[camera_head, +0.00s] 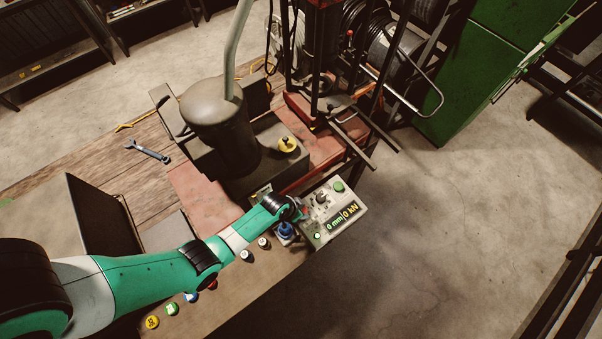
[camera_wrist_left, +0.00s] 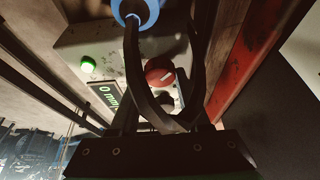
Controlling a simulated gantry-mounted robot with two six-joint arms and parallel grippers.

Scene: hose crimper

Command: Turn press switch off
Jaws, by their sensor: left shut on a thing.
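The control box (camera_head: 322,232) is a pale panel on the bench, with a display (camera_head: 343,217) reading "0 mm" and "0 kN". In the left wrist view its red rotary knob (camera_wrist_left: 160,72), with a pale mark, shows between the dark fingers of my left gripper (camera_wrist_left: 172,80). The fingers are shut on this knob as far as I can judge; the exact contact is hard to see. In the head view my left gripper (camera_head: 300,211) is over the box's left part and hides some of it. A green button (camera_wrist_left: 88,66) glows on the panel. My right gripper is not in view.
A blue part (camera_head: 286,231) stands close beside the gripper and shows in the left wrist view (camera_wrist_left: 150,13). Several coloured buttons line the bench edge. The dark press body (camera_head: 215,125) stands behind the arm. A wrench (camera_head: 148,151) lies on the wood. Floor on the right is clear.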

